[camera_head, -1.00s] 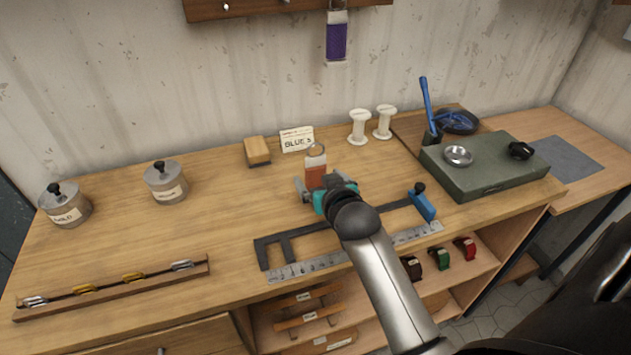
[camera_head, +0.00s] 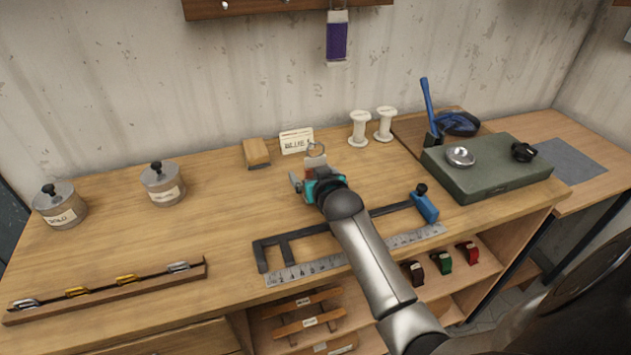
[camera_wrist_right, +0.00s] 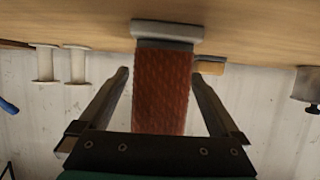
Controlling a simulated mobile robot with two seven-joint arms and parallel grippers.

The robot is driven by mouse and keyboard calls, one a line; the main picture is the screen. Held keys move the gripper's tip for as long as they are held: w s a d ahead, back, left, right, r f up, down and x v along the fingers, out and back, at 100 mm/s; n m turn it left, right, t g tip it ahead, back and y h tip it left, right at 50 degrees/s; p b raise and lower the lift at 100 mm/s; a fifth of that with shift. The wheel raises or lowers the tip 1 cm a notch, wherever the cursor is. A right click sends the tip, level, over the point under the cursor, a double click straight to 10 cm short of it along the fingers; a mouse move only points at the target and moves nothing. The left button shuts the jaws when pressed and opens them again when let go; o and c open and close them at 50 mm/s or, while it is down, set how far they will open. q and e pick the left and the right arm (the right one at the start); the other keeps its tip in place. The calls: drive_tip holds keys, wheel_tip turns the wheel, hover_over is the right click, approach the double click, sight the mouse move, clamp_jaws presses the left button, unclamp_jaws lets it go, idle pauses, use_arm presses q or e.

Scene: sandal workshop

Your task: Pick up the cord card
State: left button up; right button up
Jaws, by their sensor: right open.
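The cord card (camera_head: 316,161) has rust-red cord, a pale end and a ring at its top. It stands on the bench in front of a small "BLUE" sign, its lower part hidden by my right gripper (camera_head: 312,182) in the head view. In the right wrist view the cord card (camera_wrist_right: 163,92) lies between the two fingers of my right gripper (camera_wrist_right: 160,76). The fingers are open, with a visible gap on each side of the card. My left gripper is not in view.
A wooden block (camera_head: 256,153) and the sign (camera_head: 296,141) stand behind the card, with two white spools (camera_head: 359,129) to the right. A ruler (camera_head: 305,271) and dark metal frame lie nearer. A purple cord card (camera_head: 337,37) hangs on the wall.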

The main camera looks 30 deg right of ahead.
drive_tip(key=shift+c, duration=0.4)
drive_tip(key=c, duration=1.4)
wheel_tip(320, 180, up, 20)
drive_tip(key=p, duration=0.4)
drive_tip(key=shift+p, duration=0.3)
